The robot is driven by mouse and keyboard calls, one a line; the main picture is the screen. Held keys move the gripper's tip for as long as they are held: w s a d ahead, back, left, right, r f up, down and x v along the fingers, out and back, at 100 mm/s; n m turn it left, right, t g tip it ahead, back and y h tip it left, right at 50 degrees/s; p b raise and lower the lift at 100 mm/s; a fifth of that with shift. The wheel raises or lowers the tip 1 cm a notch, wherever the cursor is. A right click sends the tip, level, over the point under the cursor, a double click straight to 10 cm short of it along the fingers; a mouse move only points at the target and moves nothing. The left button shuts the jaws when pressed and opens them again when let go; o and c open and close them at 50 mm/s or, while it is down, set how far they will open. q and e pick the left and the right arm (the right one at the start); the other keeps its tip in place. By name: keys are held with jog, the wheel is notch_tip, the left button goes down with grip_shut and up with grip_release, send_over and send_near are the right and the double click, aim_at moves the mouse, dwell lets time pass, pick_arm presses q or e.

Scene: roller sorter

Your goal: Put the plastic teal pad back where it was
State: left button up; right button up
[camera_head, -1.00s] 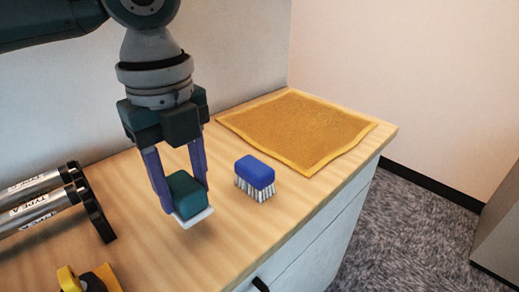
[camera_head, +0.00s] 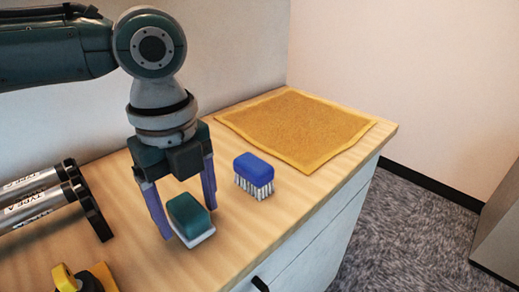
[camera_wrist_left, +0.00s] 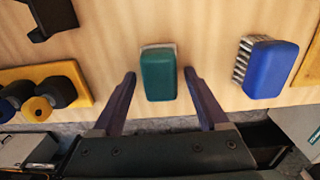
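The teal pad (camera_head: 188,217) has a dark teal block on top and a pale layer beneath; it rests on the wooden counter. My right gripper is in neither view.
A blue brush (camera_head: 254,170) with pale bristles stands right of the pad. A yellow cloth (camera_head: 297,128) lies at the counter's far end. Rollers on a rack (camera_head: 45,207) are at left, with a yellow-black object (camera_head: 88,280) in front. The counter's front edge (camera_head: 300,235) is near.

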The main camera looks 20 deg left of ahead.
aim_at(187, 207)
pick_arm(q)
notch_tip(187, 207, up, 12)
jog(key=f+p, duration=0.1)
jog(key=p, duration=0.1)
jog(key=s+d+f+n+t+h, duration=0.25)
jog(key=s+d+f+n, duration=0.4)
jog(key=d, duration=0.45)
jog(key=s+a+f+n, duration=0.1)
jog(key=s+a+n, duration=0.1)
jog(key=s+n, duration=0.1)
jog(key=s+a+n+y, duration=0.1)
jog(key=s+a+n, duration=0.2)
jog(key=n, duration=0.3)
jog(key=s+a+f+n+t+y, duration=0.1)
jog(key=s+a+n, duration=0.2)
jog(key=n, duration=0.2)
jog(key=shift+s+a+f, duration=0.1)
jog(key=shift+s+f, duration=0.1)
jog(key=shift+f, duration=0.15)
